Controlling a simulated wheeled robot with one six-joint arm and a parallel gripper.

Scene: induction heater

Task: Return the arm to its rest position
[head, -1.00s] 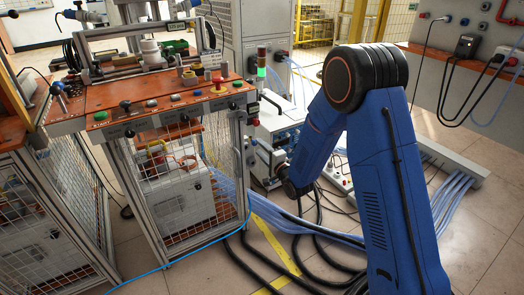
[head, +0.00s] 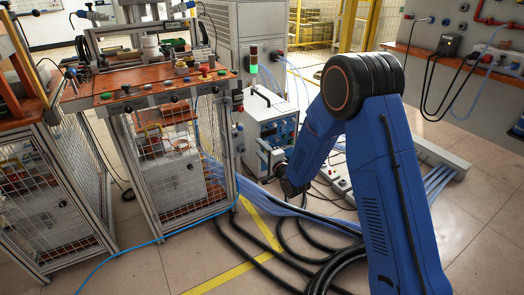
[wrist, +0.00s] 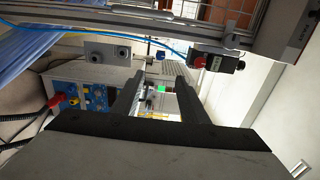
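My arm (head: 375,180) is blue with a dark elbow joint and stands at the right of the head view. Its forearm angles down and left to my gripper (head: 265,153), which is small and partly hidden there, in front of a white-and-blue box unit. In the wrist view my gripper (wrist: 157,88) shows two dark fingers standing apart with nothing held between them. Beyond the fingers are a grey box (wrist: 104,50) and a blue panel with knobs (wrist: 88,97).
A caged workbench (head: 148,88) with buttons stands at the left. Black hoses (head: 270,255) and blue cables lie on the floor near my arm. A wall panel (head: 480,35) with sockets is at the right. Tiled floor is clear at lower right.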

